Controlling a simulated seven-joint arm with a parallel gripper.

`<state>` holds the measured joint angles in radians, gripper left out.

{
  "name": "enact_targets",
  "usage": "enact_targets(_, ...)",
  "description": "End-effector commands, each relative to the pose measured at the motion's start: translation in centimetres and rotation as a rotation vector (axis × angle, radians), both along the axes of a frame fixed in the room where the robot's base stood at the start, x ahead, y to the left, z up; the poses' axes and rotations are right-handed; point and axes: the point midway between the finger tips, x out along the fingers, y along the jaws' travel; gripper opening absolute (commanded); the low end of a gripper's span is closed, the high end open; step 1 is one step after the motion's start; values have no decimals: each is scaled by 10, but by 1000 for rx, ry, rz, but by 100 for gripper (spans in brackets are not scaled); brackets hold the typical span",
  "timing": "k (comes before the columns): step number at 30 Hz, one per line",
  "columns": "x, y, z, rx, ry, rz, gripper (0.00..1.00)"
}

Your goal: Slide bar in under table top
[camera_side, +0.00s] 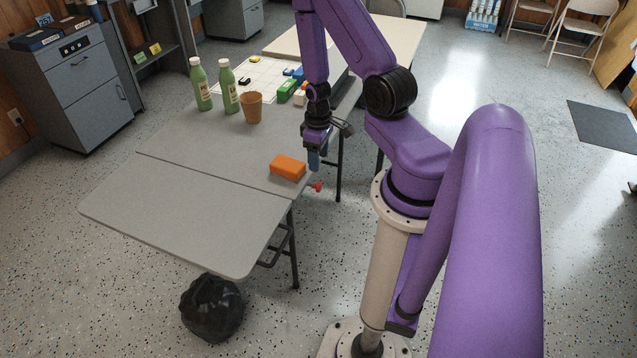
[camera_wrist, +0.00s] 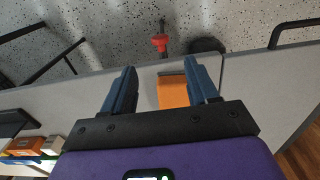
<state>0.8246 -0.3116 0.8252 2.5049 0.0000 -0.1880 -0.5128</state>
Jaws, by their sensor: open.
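The grey table top (camera_side: 200,205) is a folding one with a seam across it. A small red-ended bar (camera_side: 317,187) pokes out past its edge, just beyond the orange block. In the wrist view the bar's red part (camera_wrist: 160,43) and a thin dark rod lie outside the table edge, over the floor; how far the bar runs beneath the top is hidden. My gripper (camera_side: 317,162) is open and empty, with blue fingers pointing down near that edge. It is above the red part and apart from it. The wrist view shows the fingers (camera_wrist: 160,82) spread either side of the orange block's direction.
An orange block (camera_side: 287,167) lies on the top close to the edge. A brown cup (camera_side: 251,107), two green bottles (camera_side: 229,87) and several small boxes stand farther back. Dark table legs (camera_side: 293,245) and a black bag (camera_side: 211,308) are below. The near leaf is clear.

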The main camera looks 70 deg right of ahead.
Motion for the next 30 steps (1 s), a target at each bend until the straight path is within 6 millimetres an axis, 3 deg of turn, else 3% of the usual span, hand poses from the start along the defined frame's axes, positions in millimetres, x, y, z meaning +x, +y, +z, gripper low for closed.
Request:
enact_targets(21,-1,0,-83,1,1,-1,59)
enact_targets(30,0,0,-104,0,-1,0,59)
